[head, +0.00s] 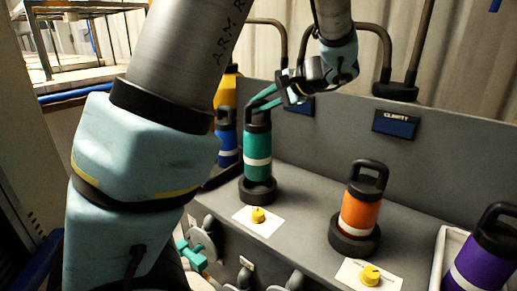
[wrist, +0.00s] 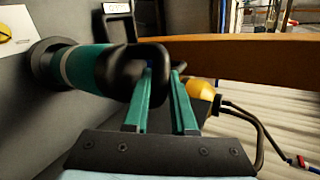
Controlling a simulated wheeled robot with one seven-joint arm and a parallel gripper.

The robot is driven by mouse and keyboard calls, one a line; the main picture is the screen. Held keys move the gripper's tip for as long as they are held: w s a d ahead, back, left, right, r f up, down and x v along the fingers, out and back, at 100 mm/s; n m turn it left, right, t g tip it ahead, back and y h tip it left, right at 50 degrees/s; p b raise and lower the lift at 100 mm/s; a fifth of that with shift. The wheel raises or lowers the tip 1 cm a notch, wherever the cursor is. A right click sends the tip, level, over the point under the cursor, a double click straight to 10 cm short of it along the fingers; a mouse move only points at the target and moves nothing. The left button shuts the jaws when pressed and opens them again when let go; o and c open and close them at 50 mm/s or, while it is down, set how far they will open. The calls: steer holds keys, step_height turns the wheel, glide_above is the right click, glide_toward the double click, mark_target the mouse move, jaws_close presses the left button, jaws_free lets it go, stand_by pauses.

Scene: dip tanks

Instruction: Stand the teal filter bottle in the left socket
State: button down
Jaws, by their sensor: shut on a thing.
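The teal filter bottle (head: 257,145), with a pale band and a black cap, stands upright in the left socket (head: 259,190), a black ring on the grey bench. In the wrist view the teal bottle (wrist: 90,67) lies sideways in the picture, with its base within the black ring (wrist: 43,62). My gripper (head: 264,98) is at the top of the bottle. Its teal fingers (wrist: 164,74) are shut on the black loop handle (wrist: 135,58). Whether the base sits fully down cannot be told.
An orange bottle (head: 360,212) stands in the right socket (head: 353,240). A purple bottle (head: 485,265) leans in a white tray (head: 447,250) at the right. A blue bottle (head: 227,140) is close behind on the left. Yellow knobs (head: 258,215) are in front of the sockets.

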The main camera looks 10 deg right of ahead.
mark_target(260, 128)
steer(key=shift+f+p, duration=0.45)
steer(key=shift+f, duration=3)
steer(key=c, duration=0.7)
jaws_free()
